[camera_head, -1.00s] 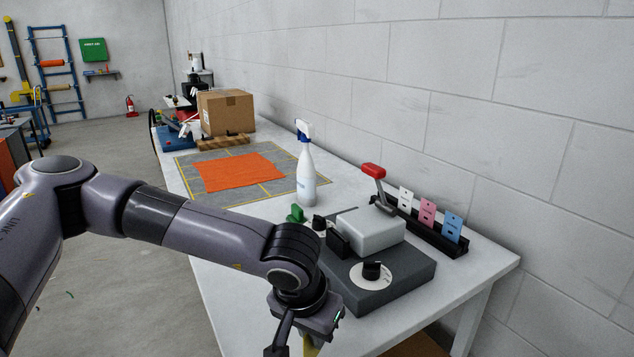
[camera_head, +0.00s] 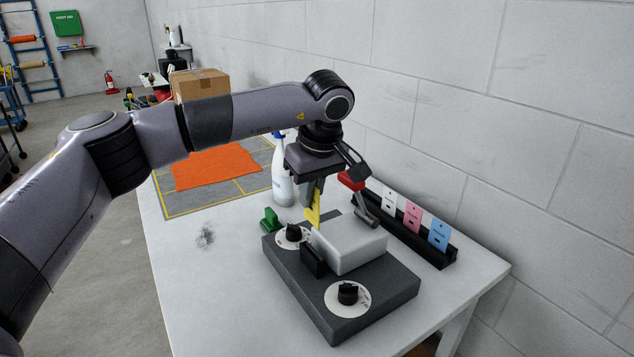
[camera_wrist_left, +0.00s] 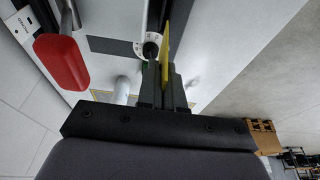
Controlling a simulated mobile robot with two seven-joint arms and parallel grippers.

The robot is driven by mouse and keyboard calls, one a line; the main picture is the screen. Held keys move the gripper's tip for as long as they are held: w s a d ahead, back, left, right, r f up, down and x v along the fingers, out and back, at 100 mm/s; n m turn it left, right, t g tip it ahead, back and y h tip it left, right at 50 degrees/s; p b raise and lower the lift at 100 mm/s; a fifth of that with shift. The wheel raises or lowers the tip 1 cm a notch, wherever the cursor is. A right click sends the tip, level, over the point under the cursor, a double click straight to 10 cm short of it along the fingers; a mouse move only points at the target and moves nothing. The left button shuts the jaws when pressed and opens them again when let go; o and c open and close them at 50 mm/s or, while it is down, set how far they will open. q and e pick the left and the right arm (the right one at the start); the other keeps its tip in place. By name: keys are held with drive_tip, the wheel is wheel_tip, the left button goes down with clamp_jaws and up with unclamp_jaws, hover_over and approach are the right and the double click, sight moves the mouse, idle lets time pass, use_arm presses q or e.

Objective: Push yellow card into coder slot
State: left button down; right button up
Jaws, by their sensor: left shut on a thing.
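My left gripper (camera_head: 315,190) is shut on the yellow card (camera_head: 313,217) and holds it upright above the coder. In the left wrist view the card (camera_wrist_left: 166,45) stands edge-on between the fingers (camera_wrist_left: 163,88). The coder (camera_head: 385,292) is a dark grey base with a light grey block (camera_head: 350,252), two round dials and a black piece (camera_head: 312,262) on its front side. The card's lower end is near the left end of the light block; I cannot tell whether they touch. The slot itself is not clearly visible. My right gripper is not in view.
A red-handled lever (camera_head: 350,180) stands behind the block, close to my gripper. A black rack (camera_head: 410,238) holds white, pink and blue cards along the wall. A spray bottle (camera_head: 283,180) and a small green object (camera_head: 269,219) stand left of the coder. The table's front left is clear.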

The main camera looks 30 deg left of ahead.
sight(310, 218)
use_arm(q)
drive_tip(key=shift+s+f+b, duration=0.15)
drive_tip(key=shift+f+b, duration=1.8)
drive_tip(key=shift+f, duration=0.9)
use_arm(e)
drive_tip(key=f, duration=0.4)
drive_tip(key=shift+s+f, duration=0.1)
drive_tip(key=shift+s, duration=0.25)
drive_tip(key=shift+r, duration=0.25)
use_arm(q)
drive_tip(key=shift+f+b, duration=1)
drive_tip(key=shift+f, duration=1.35)
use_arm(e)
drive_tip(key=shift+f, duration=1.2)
use_arm(q)
drive_tip(key=shift+s+f, duration=0.1)
drive_tip(key=shift+f, duration=0.1)
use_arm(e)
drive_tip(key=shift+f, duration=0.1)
